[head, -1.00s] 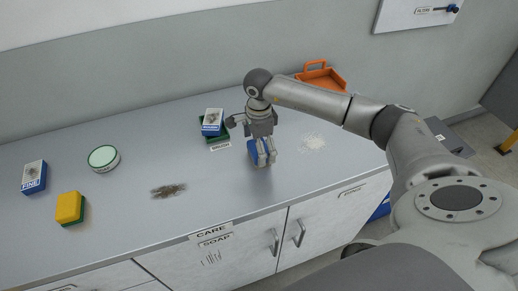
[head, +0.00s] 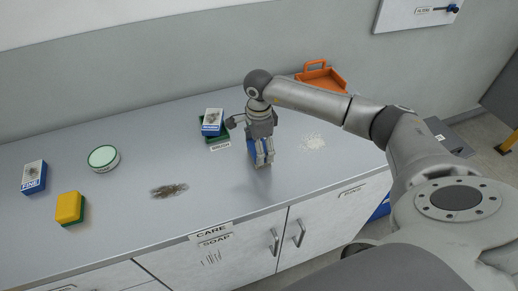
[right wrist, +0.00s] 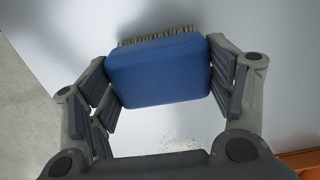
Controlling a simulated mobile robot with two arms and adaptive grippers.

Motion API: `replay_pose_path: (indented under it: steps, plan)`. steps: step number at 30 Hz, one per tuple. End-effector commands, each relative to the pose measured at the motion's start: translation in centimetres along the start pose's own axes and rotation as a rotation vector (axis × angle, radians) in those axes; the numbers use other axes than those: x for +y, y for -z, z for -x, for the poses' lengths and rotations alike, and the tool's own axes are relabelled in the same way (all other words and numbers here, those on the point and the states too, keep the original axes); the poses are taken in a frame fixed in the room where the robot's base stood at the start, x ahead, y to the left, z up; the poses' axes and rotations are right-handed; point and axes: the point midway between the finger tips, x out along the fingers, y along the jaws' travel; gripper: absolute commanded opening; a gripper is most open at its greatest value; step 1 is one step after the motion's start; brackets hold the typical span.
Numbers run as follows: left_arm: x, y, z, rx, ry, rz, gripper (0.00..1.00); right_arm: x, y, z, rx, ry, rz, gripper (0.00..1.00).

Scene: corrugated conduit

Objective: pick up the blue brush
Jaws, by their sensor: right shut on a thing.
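The blue brush (right wrist: 158,72) fills the space between the two fingers of my right gripper (right wrist: 165,85) in the right wrist view. Its blue back faces the camera and a row of pale bristles shows along its far edge. My right gripper is shut on it, with finger pads against both its sides. In the head view the brush (head: 251,147) is mostly hidden by the right gripper (head: 262,152), close over the counter. I cannot tell whether it touches the counter. My left gripper is not in view.
The grey counter (head: 120,230) holds a blue-and-white box on a green piece (head: 212,122), a dark debris patch (head: 169,190), a pale crumb patch (head: 312,142), a yellow sponge (head: 69,207), a round tin (head: 103,158), a blue box (head: 34,177) and an orange tray (head: 322,76).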

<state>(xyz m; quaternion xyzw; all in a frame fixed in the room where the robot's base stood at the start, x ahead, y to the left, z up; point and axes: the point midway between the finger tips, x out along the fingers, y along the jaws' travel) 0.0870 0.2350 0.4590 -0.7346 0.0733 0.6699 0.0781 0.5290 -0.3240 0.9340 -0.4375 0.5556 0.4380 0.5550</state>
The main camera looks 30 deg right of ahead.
Motion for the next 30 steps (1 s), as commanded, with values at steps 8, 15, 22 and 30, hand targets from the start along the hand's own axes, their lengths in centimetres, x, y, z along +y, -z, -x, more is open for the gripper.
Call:
replay_pose_path:
  steps: [8,15,22,30]
  plan:
    - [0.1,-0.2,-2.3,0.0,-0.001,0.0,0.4,0.1,-0.2,3.1,-0.003,0.008,0.003,0.5]
    - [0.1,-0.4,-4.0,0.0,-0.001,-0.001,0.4,4.0,-3.0,8.6,-0.002,0.01,0.007,0.5]
    - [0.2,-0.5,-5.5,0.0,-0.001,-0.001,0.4,8.4,-6.2,11.0,-0.002,0.006,0.006,0.5]
    - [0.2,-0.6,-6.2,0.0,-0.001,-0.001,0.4,11.0,-8.1,12.6,-0.001,0.003,0.002,0.5]
